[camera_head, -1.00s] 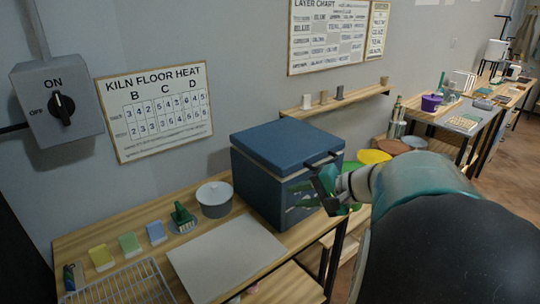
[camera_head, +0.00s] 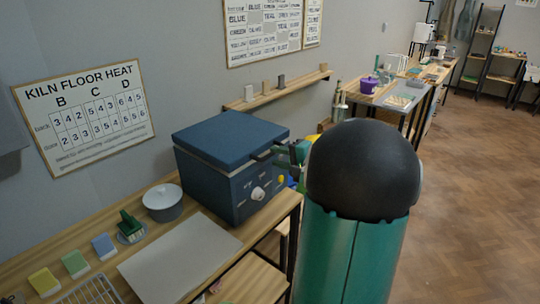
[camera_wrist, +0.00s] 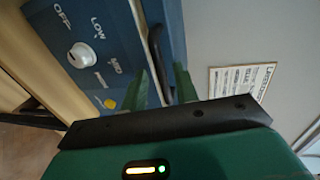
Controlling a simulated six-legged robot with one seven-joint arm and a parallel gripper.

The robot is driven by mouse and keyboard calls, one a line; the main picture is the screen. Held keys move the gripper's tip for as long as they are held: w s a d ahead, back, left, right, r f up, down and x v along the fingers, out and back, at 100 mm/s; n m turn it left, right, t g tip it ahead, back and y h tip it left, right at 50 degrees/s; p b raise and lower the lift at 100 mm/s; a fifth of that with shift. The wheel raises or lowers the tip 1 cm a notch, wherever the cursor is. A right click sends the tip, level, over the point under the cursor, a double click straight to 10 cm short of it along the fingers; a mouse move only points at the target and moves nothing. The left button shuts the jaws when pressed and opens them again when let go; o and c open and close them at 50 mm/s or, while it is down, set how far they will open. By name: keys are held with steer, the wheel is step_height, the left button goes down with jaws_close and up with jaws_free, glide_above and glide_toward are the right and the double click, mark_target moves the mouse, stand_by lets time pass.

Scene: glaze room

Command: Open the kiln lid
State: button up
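The kiln (camera_head: 215,190) is a blue box on the wooden bench, with its blue lid (camera_head: 230,138) down. A black bar handle (camera_head: 262,155) sticks out from the lid's front edge. My gripper (camera_head: 286,156) is at the right end of this handle, partly hidden behind my arm. In the wrist view, the two green fingers of my gripper (camera_wrist: 161,72) are apart. The black handle (camera_wrist: 155,45) shows in the gap between them, and I see no clear contact. The kiln front (camera_wrist: 90,40) has a white knob (camera_wrist: 80,55) with OFF, LOW and MID marks.
Open floor (camera_head: 470,180) lies to the right.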

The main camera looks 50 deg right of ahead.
mark_target(272, 155)
steer(key=shift+x, duration=1.9)
steer(key=shift+c, duration=0.2)
jaws_close()
